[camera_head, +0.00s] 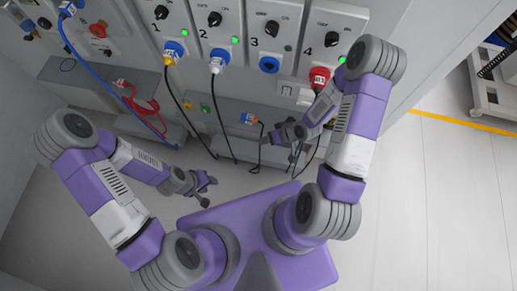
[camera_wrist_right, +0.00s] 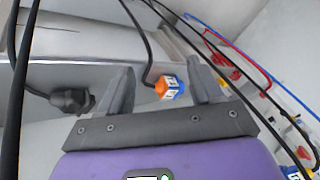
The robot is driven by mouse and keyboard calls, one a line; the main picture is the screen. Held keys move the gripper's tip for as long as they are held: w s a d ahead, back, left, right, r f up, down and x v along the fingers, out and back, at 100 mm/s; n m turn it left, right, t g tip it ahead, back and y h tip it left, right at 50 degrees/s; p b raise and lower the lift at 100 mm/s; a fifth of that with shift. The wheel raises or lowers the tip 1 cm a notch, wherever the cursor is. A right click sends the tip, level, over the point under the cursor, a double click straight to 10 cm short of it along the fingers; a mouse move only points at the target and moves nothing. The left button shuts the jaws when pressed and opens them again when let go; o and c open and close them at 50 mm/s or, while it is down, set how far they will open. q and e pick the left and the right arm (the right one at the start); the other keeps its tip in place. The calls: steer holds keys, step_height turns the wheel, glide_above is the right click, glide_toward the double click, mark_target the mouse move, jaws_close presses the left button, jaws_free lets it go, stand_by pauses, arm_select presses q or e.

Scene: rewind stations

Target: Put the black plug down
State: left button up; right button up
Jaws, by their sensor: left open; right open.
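The black plug (camera_wrist_right: 72,100) shows in the right wrist view, at the left edge of a grey ledge, outside my right gripper's fingers. A dark cable runs from it. I cannot make it out for sure in the head view. My right gripper (camera_wrist_right: 160,75) is open, with the black plug apart from it on the left. In the head view the right gripper (camera_head: 276,137) is below the station panel, partly hidden by its own wrist. My left gripper (camera_head: 211,191) is open and empty, low over the floor.
An orange-and-blue plug (camera_head: 249,118) is on the ledge; it appears beyond my right fingers (camera_wrist_right: 170,88). Socket 3 (camera_head: 268,65) is empty. Cables hang down.

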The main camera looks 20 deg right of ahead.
steer(key=s+a+f+m+g, duration=0.2)
steer(key=s+a+m+g, duration=0.1)
steer(key=s+a, duration=0.5)
steer(key=shift+s+f+g+h, duration=0.2)
steer(key=shift+s+g+h, duration=0.1)
steer(key=shift+s+g, duration=0.1)
